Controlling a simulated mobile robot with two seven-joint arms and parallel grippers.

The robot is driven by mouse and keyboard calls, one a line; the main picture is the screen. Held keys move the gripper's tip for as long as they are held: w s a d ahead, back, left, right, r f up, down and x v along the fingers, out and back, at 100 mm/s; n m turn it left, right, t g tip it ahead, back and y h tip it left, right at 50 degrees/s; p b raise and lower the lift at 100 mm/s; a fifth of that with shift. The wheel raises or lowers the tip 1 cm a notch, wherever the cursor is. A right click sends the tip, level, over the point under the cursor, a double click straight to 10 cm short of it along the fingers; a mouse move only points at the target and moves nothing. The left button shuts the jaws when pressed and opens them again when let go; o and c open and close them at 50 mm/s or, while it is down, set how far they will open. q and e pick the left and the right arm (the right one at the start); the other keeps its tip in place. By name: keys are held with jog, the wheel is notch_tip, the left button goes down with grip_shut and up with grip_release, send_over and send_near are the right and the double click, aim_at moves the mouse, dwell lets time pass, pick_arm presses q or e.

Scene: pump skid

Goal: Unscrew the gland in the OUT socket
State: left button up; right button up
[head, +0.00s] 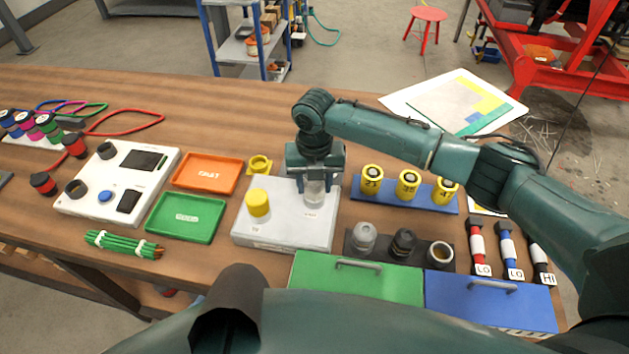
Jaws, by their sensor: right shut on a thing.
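A light grey box (285,232) stands on the bench. A yellow part (258,204) sits upright at its left, and a pale grey gland (316,196) sits at its right, above a small label too small to read. My right gripper (315,182) points straight down over the right side of the box and is shut on the gland. Its jaws hide the gland's upper part. The gland's lower part shows at the box top; I cannot tell how deep it sits. My left gripper is not in view.
A black holder (348,254) with several glands or rings stands front right of the box. A blue rack (424,206) of yellow numbered pieces is to the right. Green (185,237) and orange (190,186) trays lie left. A yellow ring (260,164) lies behind the box.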

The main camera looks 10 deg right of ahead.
jog(key=n, duration=0.4)
jog(key=shift+n, duration=0.3)
jog(key=n, duration=0.4)
jog(key=o, duration=1)
jog(key=shift+o, duration=0.2)
